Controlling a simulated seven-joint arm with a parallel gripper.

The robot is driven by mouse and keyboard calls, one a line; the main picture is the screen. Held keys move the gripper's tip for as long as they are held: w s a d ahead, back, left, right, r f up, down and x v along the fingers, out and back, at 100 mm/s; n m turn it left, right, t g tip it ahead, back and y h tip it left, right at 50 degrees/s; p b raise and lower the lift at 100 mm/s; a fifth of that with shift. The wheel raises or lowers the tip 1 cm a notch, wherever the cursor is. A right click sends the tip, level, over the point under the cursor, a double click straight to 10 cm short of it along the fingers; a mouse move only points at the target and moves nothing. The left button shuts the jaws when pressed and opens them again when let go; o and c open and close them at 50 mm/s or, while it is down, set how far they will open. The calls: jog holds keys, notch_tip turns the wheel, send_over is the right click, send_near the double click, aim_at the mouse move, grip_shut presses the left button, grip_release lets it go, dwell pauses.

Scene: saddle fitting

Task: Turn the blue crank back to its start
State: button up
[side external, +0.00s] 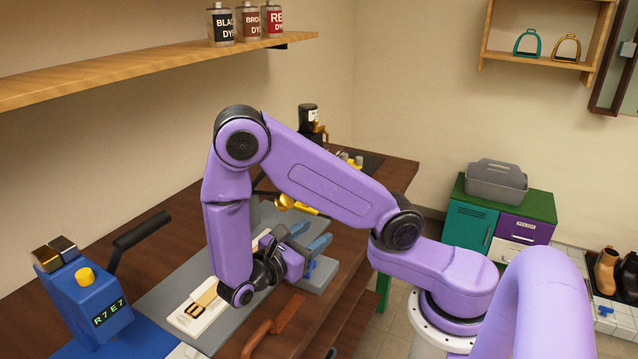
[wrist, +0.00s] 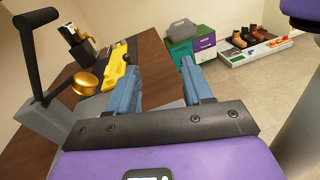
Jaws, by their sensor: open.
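My arm partly covers this area, and the crank's handle angle is hard to read. In the wrist view my gripper (wrist: 158,62) is open with nothing between the fingers. I cannot make out the crank in that view.
A blue device (side external: 92,300) with a black lever stands at the left. A yellow tool (wrist: 121,68) lies left of my fingers. Open floor is at the right.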

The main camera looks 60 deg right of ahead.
notch_tip(320, 180, up, 12)
jog(key=s+d+n+t+y, duration=0.1)
jog(key=n+t+y, duration=0.2)
jog(key=n+y, duration=1.4)
jog(key=n, duration=1)
jog(key=shift+d, duration=0.3)
